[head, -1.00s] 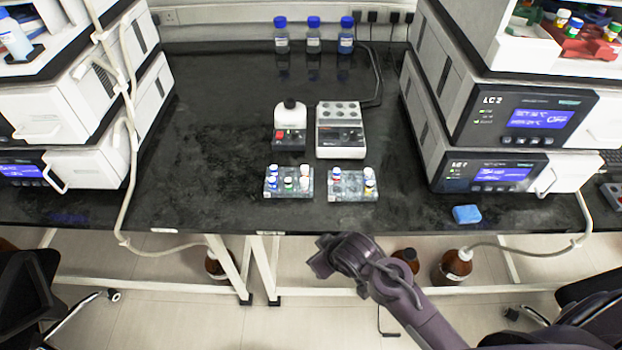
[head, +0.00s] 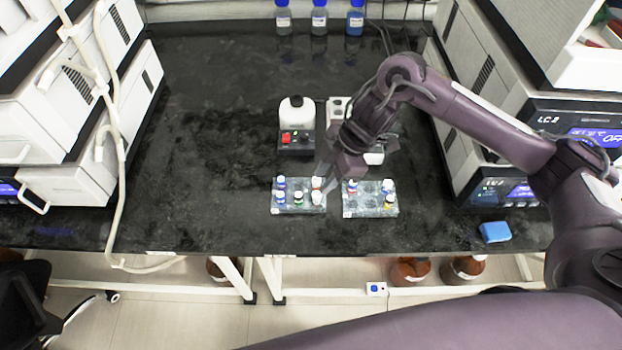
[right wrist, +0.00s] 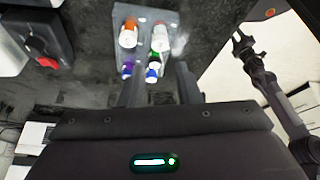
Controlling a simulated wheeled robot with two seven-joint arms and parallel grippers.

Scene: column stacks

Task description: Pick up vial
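Small vials with coloured caps stand in two clear racks, the left rack (head: 308,210) and the right rack (head: 370,211). My right gripper (head: 326,184) is over the right end of the left rack, close to its vials. In the right wrist view its two dark fingers (right wrist: 158,78) are apart. A blue-capped vial (right wrist: 152,74) and a purple-capped vial (right wrist: 127,70) show near the fingertips. A green-capped vial (right wrist: 156,58) and an orange-capped vial (right wrist: 129,32) stand farther off. No vial is visibly gripped. My left gripper (right wrist: 241,44) shows small in the right wrist view.
A light grey block device is partly hidden by my right arm. A blue sponge (head: 495,232) lies near the front edge. Instrument stacks stand on both sides. The bench left of the racks is clear.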

